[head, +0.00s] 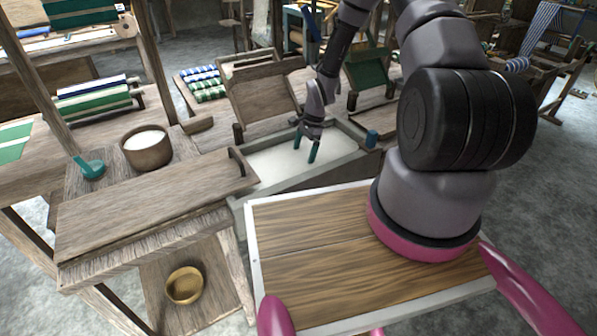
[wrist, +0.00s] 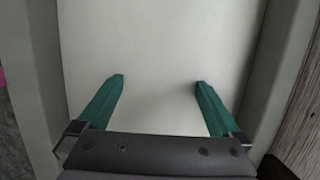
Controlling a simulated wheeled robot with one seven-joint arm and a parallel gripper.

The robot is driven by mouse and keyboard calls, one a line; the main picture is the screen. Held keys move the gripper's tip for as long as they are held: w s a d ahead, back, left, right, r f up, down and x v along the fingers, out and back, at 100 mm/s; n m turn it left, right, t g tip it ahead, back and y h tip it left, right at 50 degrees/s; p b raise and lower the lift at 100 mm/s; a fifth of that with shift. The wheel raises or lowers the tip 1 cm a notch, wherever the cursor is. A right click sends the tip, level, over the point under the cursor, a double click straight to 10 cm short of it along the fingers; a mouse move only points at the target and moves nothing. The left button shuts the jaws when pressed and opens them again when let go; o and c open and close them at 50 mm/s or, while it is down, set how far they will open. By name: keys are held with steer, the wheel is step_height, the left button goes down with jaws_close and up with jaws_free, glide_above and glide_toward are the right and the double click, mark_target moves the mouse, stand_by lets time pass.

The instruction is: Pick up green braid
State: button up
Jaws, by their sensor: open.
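Several striped braid-like pieces lie on a shelf at the upper left of the head view, blue-and-white at the back and a green-and-white one (head: 208,94) at the front. I take the front one for the green braid, but its small size leaves this unsure. My gripper (head: 308,150) is open, with teal fingers pointing down over a pale trough (head: 347,129), to the right of and nearer than those pieces. In the wrist view my gripper (wrist: 159,83) has its fingers apart with only the pale trough floor between them. No braid shows there.
A wooden bench (head: 150,205) at left bears a bowl of white matter (head: 146,150) and a teal ladle (head: 90,167). A brass bowl (head: 185,284) sits below.

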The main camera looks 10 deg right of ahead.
mark_target(299, 165)
steer(key=x, duration=0.4)
steer(key=shift+s+a, duration=0.2)
steer(key=shift+s, duration=0.05)
jaws_close()
steer(key=shift+r, duration=0.1)
step_height(299, 165, up, 10)
steer(key=shift+f, duration=0.1)
stand_by(0.4)
